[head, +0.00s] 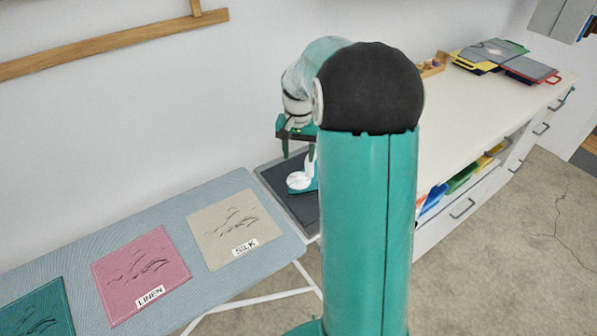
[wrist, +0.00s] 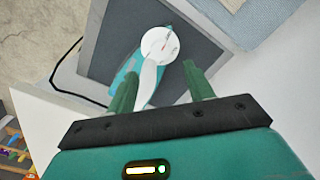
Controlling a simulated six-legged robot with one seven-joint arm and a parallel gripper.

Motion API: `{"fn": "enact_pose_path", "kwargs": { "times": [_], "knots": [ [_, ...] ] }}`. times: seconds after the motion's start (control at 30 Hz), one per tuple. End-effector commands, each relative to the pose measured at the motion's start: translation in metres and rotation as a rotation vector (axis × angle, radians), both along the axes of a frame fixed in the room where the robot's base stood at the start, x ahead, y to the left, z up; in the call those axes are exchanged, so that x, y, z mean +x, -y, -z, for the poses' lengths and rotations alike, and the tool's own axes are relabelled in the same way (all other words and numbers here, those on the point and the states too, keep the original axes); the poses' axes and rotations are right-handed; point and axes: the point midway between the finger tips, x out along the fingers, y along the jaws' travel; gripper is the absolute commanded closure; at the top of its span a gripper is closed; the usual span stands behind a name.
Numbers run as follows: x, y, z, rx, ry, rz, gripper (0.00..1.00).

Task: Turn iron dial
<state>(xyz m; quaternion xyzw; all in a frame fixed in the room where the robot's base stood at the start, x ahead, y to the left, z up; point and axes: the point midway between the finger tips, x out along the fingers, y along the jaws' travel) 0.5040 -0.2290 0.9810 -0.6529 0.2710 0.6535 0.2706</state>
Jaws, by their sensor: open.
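The iron (wrist: 130,75), teal and white, stands on a dark grey mat (wrist: 103,55). Its round white dial (wrist: 160,46) faces up toward my gripper in the wrist view, with a thin red pointer line on it. In the head view the iron (head: 304,181) is partly hidden behind my arm. My gripper (wrist: 162,82) is open, its two green fingers apart and empty, with the dial just beyond the fingertips. In the head view my gripper (head: 298,150) is above the iron. I cannot tell whether a finger touches the iron.
An ironing board (head: 165,200) with cloth squares marked LINEN (head: 135,272) and SILK (head: 222,225) and a teal square (head: 38,308) is at the left. The counter (head: 455,115) holds folders (head: 490,55) at its far end. A black cord (wrist: 62,80) runs beside the mat.

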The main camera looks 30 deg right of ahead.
Motion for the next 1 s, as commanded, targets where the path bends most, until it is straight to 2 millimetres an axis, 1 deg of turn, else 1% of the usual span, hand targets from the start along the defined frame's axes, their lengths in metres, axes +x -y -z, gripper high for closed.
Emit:
{"fn": "enact_pose_path", "kwargs": {
  "times": [0.03,0.2,0.33,0.5,0.77,0.8,0.87,1.0],
  "knots": [
    [-0.001,0.000,0.012,0.002,-0.005,0.001,0.48],
    [-0.001,0.000,0.045,0.003,-0.003,0.001,0.48],
    [0.000,0.000,0.064,0.002,-0.002,0.001,0.48],
    [0.000,0.000,0.077,0.001,-0.001,0.000,0.48],
    [0.000,0.000,0.079,0.000,0.000,0.000,0.48],
    [0.000,0.000,0.078,0.000,0.000,0.000,0.52],
    [0.000,0.000,0.078,0.000,0.000,0.000,0.64],
    [0.000,0.000,0.078,0.001,0.001,0.000,0.91]
  ]
}}
